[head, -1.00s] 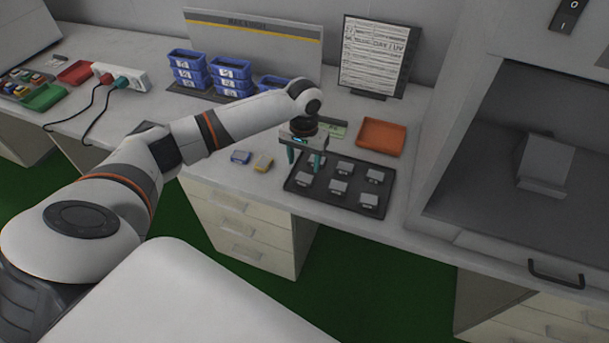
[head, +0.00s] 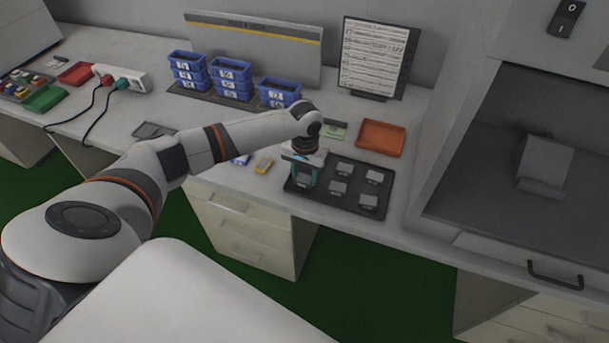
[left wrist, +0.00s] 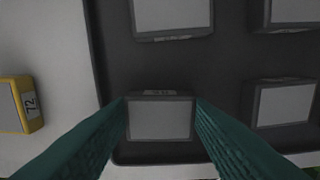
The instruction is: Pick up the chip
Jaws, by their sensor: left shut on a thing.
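My left gripper (head: 304,181) points down at the front left of the black tray (head: 342,209). In the left wrist view its two teal fingers (left wrist: 160,106) are shut on the sides of a grey square chip (left wrist: 160,119) near the tray's edge. I cannot tell whether this chip is lifted off the tray. Other grey chips stand apart in the tray, such as one at the back (head: 345,168), one in front (head: 338,187) and one at the right (head: 368,201). My right gripper is not in view.
A yellow block (head: 263,166) lies left of the tray. An orange tray (head: 381,138) and a green item (head: 335,131) lie behind it. Stacked blue bins (head: 231,78) and a sign stand (head: 374,56) are at the back. A grey cabinet (head: 470,150) is at the right.

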